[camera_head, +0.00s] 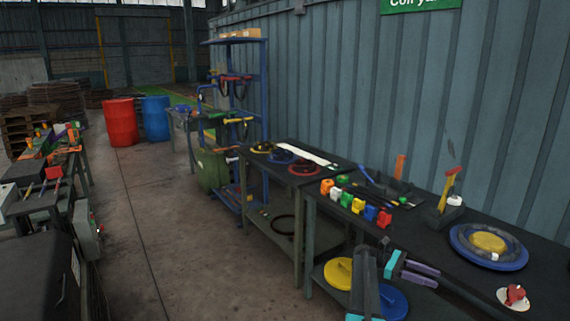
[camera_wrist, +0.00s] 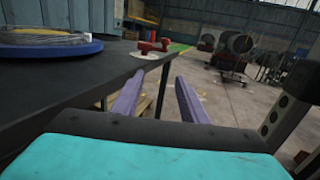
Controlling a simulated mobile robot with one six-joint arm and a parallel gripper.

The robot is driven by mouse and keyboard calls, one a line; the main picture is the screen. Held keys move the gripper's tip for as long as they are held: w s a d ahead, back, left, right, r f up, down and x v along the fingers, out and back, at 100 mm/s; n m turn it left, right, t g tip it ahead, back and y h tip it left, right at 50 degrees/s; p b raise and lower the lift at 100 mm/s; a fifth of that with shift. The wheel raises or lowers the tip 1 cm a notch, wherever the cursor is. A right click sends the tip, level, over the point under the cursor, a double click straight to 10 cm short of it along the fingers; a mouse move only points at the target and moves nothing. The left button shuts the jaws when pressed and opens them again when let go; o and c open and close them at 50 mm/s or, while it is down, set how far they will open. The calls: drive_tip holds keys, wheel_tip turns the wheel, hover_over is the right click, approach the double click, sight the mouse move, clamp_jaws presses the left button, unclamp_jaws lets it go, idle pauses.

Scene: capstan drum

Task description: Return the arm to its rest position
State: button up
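My gripper (camera_head: 438,278) is beside the front edge of the near dark bench (camera_head: 535,288), at the lower right of the head view. Its two purple fingers stand apart with nothing between them. In the wrist view the open gripper (camera_wrist: 161,75) points past the bench edge, with floor showing between the fingers. My arm, with teal and dark parts, hangs low in front of the bench in the head view. Its lower part is cut off by the frame edge.
The bench holds a blue disc (camera_head: 510,262) with a coil, a red knob (camera_head: 515,295) on a white disc, and several coloured blocks (camera_head: 357,206). Yellow (camera_head: 338,273) and blue (camera_head: 393,302) discs are below. The floor aisle (camera_head: 165,230) on the left is clear.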

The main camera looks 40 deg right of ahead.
drive_tip(key=w+a+f+n+t+h, duration=0.1)
drive_tip(key=w+a+f+n+t, duration=0.2)
drive_tip(key=a+f, duration=0.65)
drive_tip(key=w+a+f+n+t+h, duration=0.15)
drive_tip(key=w+a+f, duration=0.4)
drive_tip(key=a, duration=0.75)
drive_tip(key=w+a+f+n+t+h, duration=0.2)
drive_tip(key=w+a+f+n, duration=0.1)
drive_tip(key=a+f, duration=0.75)
drive_tip(key=s+a+f+m+t+y, duration=0.1)
drive_tip(key=s+a+f+m+y, duration=0.2)
drive_tip(key=a, duration=0.9)
drive_tip(key=s+a+f+m+t+y, duration=0.2)
drive_tip(key=s+a+f+m+y, duration=0.2)
drive_tip(key=s+a, duration=0.4)
drive_tip(key=s+a+f+m+t+y, duration=0.2)
drive_tip(key=s+a+f+m+y, duration=0.1)
drive_tip(key=a, duration=1.5)
drive_tip(key=shift+s+a+f+m+y, duration=0.3)
drive_tip(key=shift+s+f+m, duration=0.35)
drive_tip(key=shift+s+f, duration=0.75)
drive_tip(key=shift+d, duration=0.1)
drive_tip(key=shift+c, duration=0.5)
